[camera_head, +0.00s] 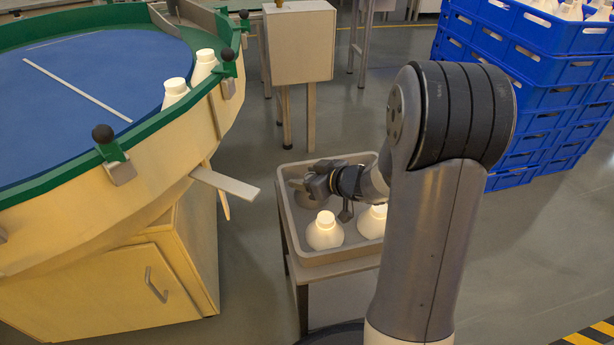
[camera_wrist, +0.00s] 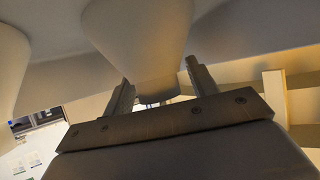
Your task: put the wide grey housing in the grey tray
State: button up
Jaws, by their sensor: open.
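The grey tray (camera_head: 335,258) stands on a small stand in the middle of the head view. Two white, bulb-shaped housings (camera_head: 324,232) stand upright in the front of the tray, the right one partly behind my arm. In the wrist view my gripper (camera_wrist: 160,88) is open, and a wide cone-shaped housing (camera_wrist: 140,38) tapers down between its two fingers. Whether the fingers touch it I cannot tell.
A round table (camera_head: 100,75) with a blue top and green rim stands at left, with two white bottle-like pieces (camera_head: 175,92) at its edge. A flat bar (camera_head: 226,184) juts from it toward the tray. Blue crates (camera_head: 540,90) are stacked at back right. Floor at right is clear.

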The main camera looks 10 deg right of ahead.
jog(key=shift+r, duration=0.25)
jog(key=p+v, duration=0.6)
jog(key=v, duration=0.6)
jog(key=shift+f, duration=0.1)
